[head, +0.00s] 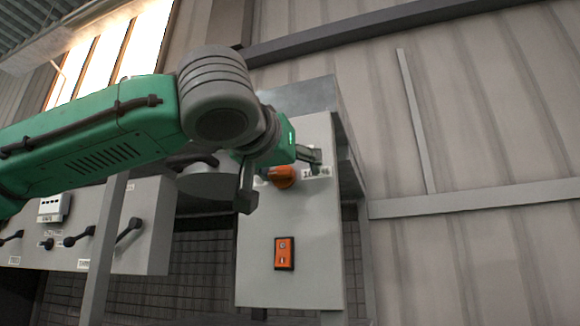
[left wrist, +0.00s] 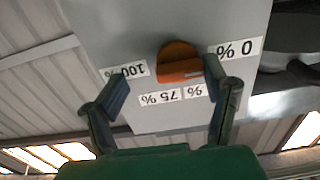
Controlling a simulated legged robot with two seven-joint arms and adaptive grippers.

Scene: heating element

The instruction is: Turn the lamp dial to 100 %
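The orange dial (head: 283,177) sits on the upper front of a grey panel box, partly behind my left wrist. In the left wrist view, turned upside down, the dial (left wrist: 180,62) is ringed by labels 100 % (left wrist: 125,71), 75 % (left wrist: 160,97), a partly covered one, and 0 % (left wrist: 236,48). My left gripper (left wrist: 165,82) is open, with one finger near the 100 % label and the other close beside the dial on the 0 % side. Contact with the dial cannot be told. In the head view the gripper (head: 312,157) is at the panel's top. My right gripper is not in view.
An orange switch plate (head: 284,253) is lower on the same grey panel box (head: 262,275). A grey cabinet (head: 150,240) with several black levers stands to the left, with a grey post before it. Corrugated wall with metal beams fills the right.

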